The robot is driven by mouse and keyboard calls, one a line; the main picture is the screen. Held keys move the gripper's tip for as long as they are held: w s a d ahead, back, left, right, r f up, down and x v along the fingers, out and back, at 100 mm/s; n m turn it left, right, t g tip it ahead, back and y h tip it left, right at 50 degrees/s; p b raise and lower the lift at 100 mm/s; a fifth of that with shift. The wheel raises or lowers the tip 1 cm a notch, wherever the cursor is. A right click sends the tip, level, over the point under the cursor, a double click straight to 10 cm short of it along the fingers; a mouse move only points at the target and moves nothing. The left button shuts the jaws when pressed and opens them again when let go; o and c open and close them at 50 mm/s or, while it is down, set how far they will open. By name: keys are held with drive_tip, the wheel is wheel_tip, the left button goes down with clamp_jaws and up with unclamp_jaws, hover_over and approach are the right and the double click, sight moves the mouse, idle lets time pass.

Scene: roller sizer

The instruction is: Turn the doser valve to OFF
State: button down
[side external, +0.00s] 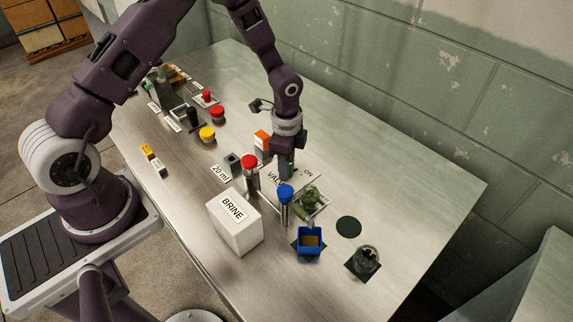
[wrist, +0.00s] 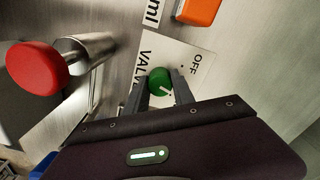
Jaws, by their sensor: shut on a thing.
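The doser valve shows in the wrist view as a round green knob (wrist: 160,78) with a pale mark on top. It sits on a white plate (wrist: 182,54) printed VALVE and OFF. My gripper (wrist: 161,92) is shut on the green knob, one finger on each side of it. In the side view my gripper (side external: 286,174) points down at the plate, and the knob is mostly hidden behind the fingers. An ON label (side external: 308,174) shows to the right of the fingers there. I cannot tell exactly which label the knob's mark points at.
A red-topped post (side external: 250,163) and a blue-topped post (side external: 285,194) stand close to my gripper. An orange block (side external: 262,140) is just behind. The white BRINE box (side external: 235,224), a blue bin (side external: 309,240) and a glass jar (side external: 367,259) stand nearer the front. The table's right side is clear.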

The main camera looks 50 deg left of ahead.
drive_tip(key=n, duration=0.6)
drive_tip(key=shift+n, duration=0.3)
drive_tip(key=n, duration=0.5)
drive_tip(key=shift+n, duration=0.3)
drive_tip(key=shift+w, duration=0.1)
drive_tip(key=c, duration=1.1)
unclamp_jaws()
drive_tip(key=shift+o, duration=0.2)
